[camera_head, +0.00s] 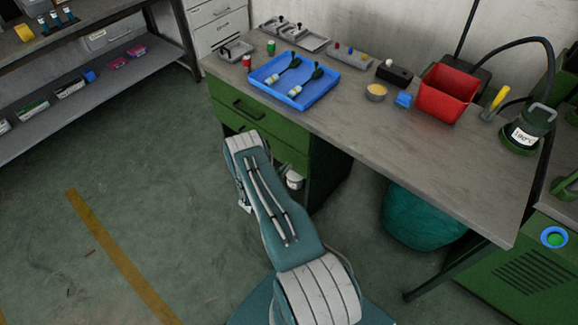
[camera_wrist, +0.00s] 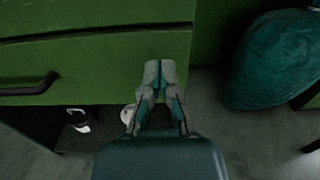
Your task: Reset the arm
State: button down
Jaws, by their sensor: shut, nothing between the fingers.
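My gripper (camera_wrist: 159,68) shows in the wrist view, with its two fingertips together and nothing between them. It points toward the green drawer front (camera_wrist: 110,60) of the workbench. In the head view my arm reaches up from the bottom to a spot in front of the green drawers (camera_head: 262,133), below the bench top. The gripper's fingers are hidden behind the arm there.
The grey workbench top (camera_head: 440,155) carries a blue tray (camera_head: 318,98) with two dark-and-white items, a red bin (camera_head: 447,93) and small parts. A teal bag (camera_head: 420,218) stands under the bench.

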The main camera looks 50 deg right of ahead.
jog(key=a, duration=0.7)
jog(key=shift+a, duration=0.35)
jog(key=a+r+m+g+y, duration=0.2)
jog(key=r+m, duration=0.2)
jog(key=r, duration=0.6)
jog(key=w+a+r+m+g+y, duration=0.1)
jog(key=a+r+m+g+y, duration=0.15)
jog(key=r, duration=0.75)
jog(key=a+r+m+g+y, duration=0.15)
jog(key=r+m, duration=0.35)
jog(key=r, duration=0.6)
jog(key=s+a+r+m+t+y, duration=0.3)
jog(key=s+a+r+t+y, duration=0.2)
jog(key=s+a+r, duration=0.4)
jog(key=s+a+r+m+t+y, duration=0.4)
jog(key=s+a+r, duration=0.5)
jog(key=a, duration=0.6)
jog(key=r+t+y, duration=0.1)
jog(key=t+y, duration=0.1)
jog(key=y, duration=0.1)
jog(key=shift+s+a+r, duration=0.15)
jog(key=shift+a+r, duration=0.05)
jog(key=shift+r, duration=0.1)
